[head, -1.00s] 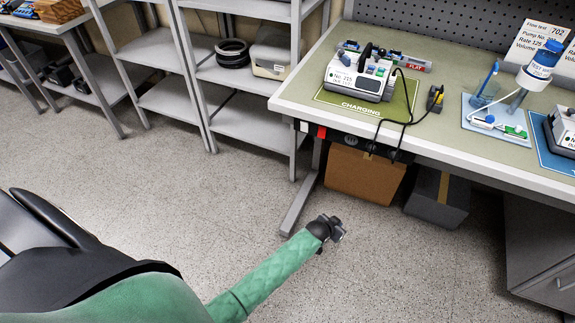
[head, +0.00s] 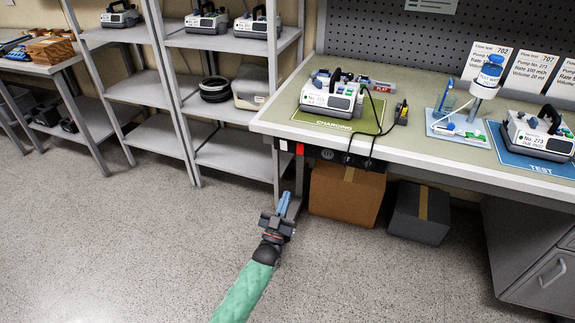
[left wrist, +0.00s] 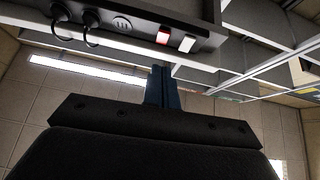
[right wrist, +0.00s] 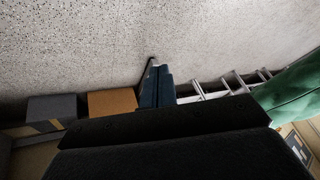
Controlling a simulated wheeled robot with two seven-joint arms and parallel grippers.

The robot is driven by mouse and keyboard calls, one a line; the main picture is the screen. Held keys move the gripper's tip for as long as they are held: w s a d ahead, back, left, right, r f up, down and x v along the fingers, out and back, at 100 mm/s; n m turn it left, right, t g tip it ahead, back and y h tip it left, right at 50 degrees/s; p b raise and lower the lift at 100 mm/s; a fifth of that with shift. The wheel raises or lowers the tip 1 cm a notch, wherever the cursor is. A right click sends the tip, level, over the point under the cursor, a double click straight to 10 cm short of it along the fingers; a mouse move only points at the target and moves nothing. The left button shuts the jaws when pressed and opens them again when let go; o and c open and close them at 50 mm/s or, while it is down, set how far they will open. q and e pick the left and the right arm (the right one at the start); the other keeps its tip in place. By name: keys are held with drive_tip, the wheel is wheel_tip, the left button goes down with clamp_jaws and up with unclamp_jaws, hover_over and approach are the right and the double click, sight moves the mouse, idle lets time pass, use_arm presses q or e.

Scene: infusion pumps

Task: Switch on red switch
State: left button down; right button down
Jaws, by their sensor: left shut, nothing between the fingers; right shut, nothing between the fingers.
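The red switch (head: 300,149) sits on the dark power strip (head: 345,157) under the front edge of the bench, near its left corner. A white switch (head: 283,145) is beside it. In the left wrist view the red switch (left wrist: 163,37) and white switch (left wrist: 187,44) show at the top, beyond my fingers. My left gripper (head: 283,203) is shut and empty, below and a little left of the red switch, apart from it. Its blue fingers point up. My right gripper (right wrist: 157,87) is shut and empty over the floor; it is outside the head view.
The bench (head: 420,150) holds a pump (head: 331,97) on a green charging mat and another pump (head: 540,130) on a blue mat. Black cables hang over the edge. A cardboard box (head: 345,193) and grey box (head: 420,212) stand below. Open floor lies in front.

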sight(300, 151)
use_arm(q)
drive_tip(key=shift+s+a+r+t, duration=0.3)
drive_tip(key=shift+s+r+t, duration=0.05)
drive_tip(key=shift+r+t, duration=0.2)
use_arm(e)
drive_tip(key=shift+s+f, duration=0.1)
drive_tip(key=shift+s, duration=0.05)
use_arm(q)
drive_tip(key=shift+w, duration=0.1)
